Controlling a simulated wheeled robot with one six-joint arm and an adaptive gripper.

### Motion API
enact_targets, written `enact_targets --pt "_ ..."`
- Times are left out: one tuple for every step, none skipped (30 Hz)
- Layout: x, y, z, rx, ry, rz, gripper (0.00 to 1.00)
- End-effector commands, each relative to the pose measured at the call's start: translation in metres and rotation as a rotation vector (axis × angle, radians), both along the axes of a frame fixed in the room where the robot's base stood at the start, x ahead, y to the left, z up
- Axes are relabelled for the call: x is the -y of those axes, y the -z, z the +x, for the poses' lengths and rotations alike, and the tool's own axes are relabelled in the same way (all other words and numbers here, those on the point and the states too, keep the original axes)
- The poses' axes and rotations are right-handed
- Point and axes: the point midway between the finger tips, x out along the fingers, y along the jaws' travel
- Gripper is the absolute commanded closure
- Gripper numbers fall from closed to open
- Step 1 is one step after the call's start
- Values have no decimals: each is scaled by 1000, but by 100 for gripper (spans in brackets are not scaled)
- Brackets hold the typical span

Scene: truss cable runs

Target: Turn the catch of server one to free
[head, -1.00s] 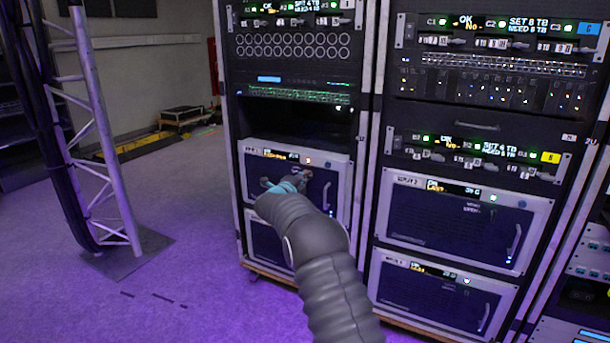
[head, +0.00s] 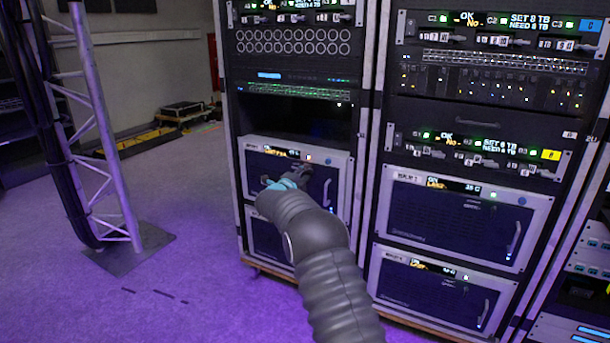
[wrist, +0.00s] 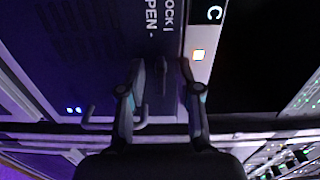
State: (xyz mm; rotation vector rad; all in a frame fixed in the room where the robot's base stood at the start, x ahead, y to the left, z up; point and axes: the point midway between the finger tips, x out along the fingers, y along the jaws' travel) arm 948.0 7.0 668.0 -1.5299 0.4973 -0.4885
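The server that I take to be server one (head: 256,166) is the upper of two grey-framed units low in the left rack; its label is too small to read. My gripper (head: 304,172) is at its upper front, hiding part of the panel. In the wrist view, my gripper (wrist: 160,75) has its two fingers apart over the front.
The server's handle (head: 326,192) is right of my gripper; it also shows in the wrist view (wrist: 95,118). A lit orange-white button (wrist: 199,55) is close to the right finger. Another rack (head: 368,180) stands right. A truss (head: 100,130) stands left, with open floor between.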

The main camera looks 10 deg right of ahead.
Motion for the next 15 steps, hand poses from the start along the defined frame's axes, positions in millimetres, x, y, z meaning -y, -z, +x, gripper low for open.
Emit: enact_targets --pt "0 0 0 0 0 0 66" --pt "0 0 0 1 0 1 66" --pt "-1 -1 -1 0 0 0 66" --pt "-2 -1 -2 1 0 1 66" --pt "-3 -1 -3 1 0 1 66" --pt "-5 -1 -6 1 -1 1 66" --pt "-7 -1 -9 1 -2 1 66" --pt "-10 -1 -11 1 -2 1 66" --pt "-13 -1 -16 -1 -2 -1 66" --pt "-15 -2 -20 0 -2 -1 66" --pt "-19 -2 -24 -1 -2 -1 66" --pt "-24 -1 -31 -1 -4 0 66" --pt "-28 -1 -36 -1 -3 -1 66" --pt "-31 -1 -41 -1 -3 -1 66" --pt "-36 -1 -47 -1 -3 0 66"
